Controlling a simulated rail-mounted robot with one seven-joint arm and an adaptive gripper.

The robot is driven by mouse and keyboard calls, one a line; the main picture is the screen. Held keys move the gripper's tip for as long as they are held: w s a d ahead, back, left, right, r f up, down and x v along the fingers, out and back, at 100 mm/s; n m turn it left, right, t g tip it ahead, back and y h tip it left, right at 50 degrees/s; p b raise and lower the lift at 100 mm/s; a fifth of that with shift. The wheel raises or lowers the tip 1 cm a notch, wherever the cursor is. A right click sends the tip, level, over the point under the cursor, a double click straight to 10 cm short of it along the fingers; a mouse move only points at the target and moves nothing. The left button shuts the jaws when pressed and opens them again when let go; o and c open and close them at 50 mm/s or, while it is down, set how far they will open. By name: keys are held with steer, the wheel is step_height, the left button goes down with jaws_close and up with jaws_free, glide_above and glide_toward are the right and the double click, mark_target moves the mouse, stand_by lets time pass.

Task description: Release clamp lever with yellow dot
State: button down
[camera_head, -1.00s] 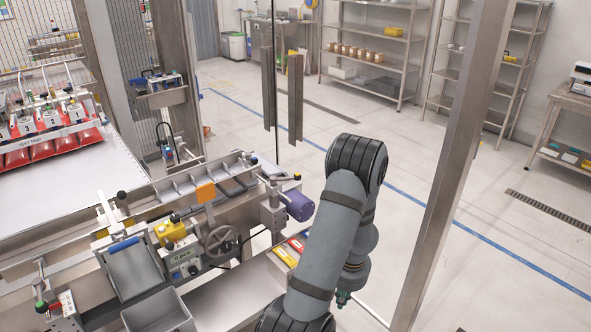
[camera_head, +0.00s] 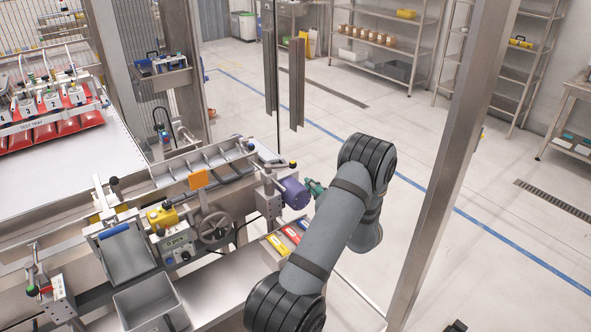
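A lever with a black knob and a small yellow mark (camera_head: 292,164) stands on the block beside the purple cylinder (camera_head: 291,194), at the right end of the machine. It looks like the yellow-dot lever, but the dot is too small to be sure. Another lever with a black knob (camera_head: 114,183) stands at the left, and one with a green mark (camera_head: 30,270) is at the lower left. A teal part at the end of my arm, which I take for my gripper (camera_head: 316,188), is just right of the purple cylinder. Its fingers cannot be made out; contact is unclear.
The machine carries an orange plate (camera_head: 198,179), a handwheel (camera_head: 215,228) and a yellow box (camera_head: 162,218). A grey bin (camera_head: 145,304) is in front. Coloured labelled items (camera_head: 281,240) lie below the purple cylinder. A metal post (camera_head: 445,170) stands right of my arm.

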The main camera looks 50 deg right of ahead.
mark_target(291, 167)
steer(key=p+x, duration=0.4)
steer(key=x, duration=0.7)
steer(key=shift+w, duration=0.45)
steer(key=shift+w+f, duration=0.1)
